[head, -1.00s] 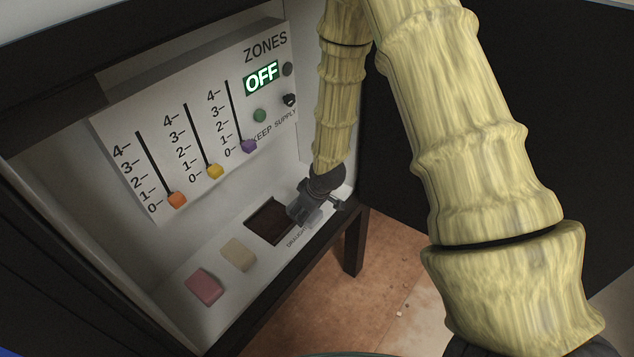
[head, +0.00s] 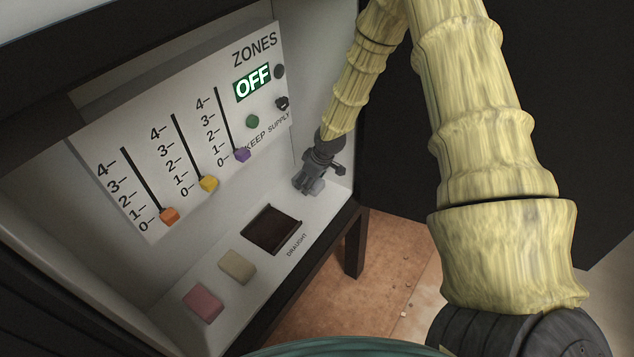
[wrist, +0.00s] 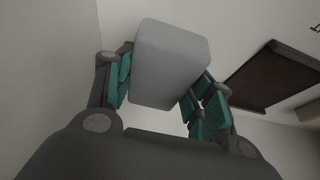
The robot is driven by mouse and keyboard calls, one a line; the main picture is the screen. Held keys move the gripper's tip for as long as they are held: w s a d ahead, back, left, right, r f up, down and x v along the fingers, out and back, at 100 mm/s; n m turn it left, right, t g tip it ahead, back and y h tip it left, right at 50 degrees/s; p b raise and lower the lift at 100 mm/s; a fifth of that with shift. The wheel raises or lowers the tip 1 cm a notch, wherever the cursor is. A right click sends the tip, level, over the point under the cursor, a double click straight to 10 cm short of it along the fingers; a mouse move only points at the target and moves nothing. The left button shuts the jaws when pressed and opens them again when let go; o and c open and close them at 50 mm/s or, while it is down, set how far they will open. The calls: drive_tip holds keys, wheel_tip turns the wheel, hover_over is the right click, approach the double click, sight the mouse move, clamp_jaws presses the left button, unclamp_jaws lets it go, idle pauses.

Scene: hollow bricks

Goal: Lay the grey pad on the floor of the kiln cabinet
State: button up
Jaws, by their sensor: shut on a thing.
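My gripper (head: 308,186) is inside the kiln cabinet, low at the right end of its pale floor (head: 328,207), beyond the dark draught opening. It is shut on the grey pad, a block with rounded edges. The pad (wrist: 171,66) shows clearly between the teal-lined fingers in the wrist view, slightly tilted in that picture. In the head view the fingers mostly hide it. I cannot tell whether the pad touches the floor.
The dark draught opening (head: 271,229) lies left of my gripper. A beige block (head: 238,266) and a pink block (head: 202,303) sit further left on the floor. The panel behind has three sliders, knobs and an OFF display (head: 252,83). The floor's right end looks clear.

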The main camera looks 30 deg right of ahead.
sight(305, 183)
drive_tip(key=shift+s+a+f+b, duration=0.1)
drive_tip(key=shift+a+f+b, duration=0.1)
drive_tip(key=shift+a+b, duration=0.3)
drive_tip(key=shift+w+a+f+b, duration=0.2)
drive_tip(key=shift+a+f+b, duration=0.45)
drive_tip(key=shift+f+b, duration=0.4)
drive_tip(key=shift+d+r, duration=0.1)
drive_tip(key=shift+r, duration=0.15)
drive_tip(key=shift+s+d+f, duration=0.1)
drive_tip(key=shift+d+f, duration=0.3)
drive_tip(key=shift+d, duration=0.4)
drive_tip(key=o, duration=0.5)
drive_tip(key=shift+d+f, duration=0.2)
drive_tip(key=o, duration=0.4)
drive_tip(key=shift+o, duration=0.2)
drive_tip(key=shift+a, duration=0.25)
drive_tip(key=shift+a+r, duration=0.15)
drive_tip(key=shift+r, duration=0.3)
drive_tip(key=v, duration=0.5)
drive_tip(key=shift+a, duration=0.4)
drive_tip(key=r, duration=0.1)
drive_tip(key=s+d+r, duration=0.1)
drive_tip(key=d+r, duration=0.1)
drive_tip(key=shift+s+d+r, duration=0.15)
drive_tip(key=shift+s+r, duration=0.15)
drive_tip(key=shift+r, duration=0.05)
drive_tip(key=shift+v, duration=0.85)
drive_tip(key=shift+s+a+r, duration=0.15)
drive_tip(key=shift+a+r, duration=0.2)
drive_tip(key=shift+a, duration=0.2)
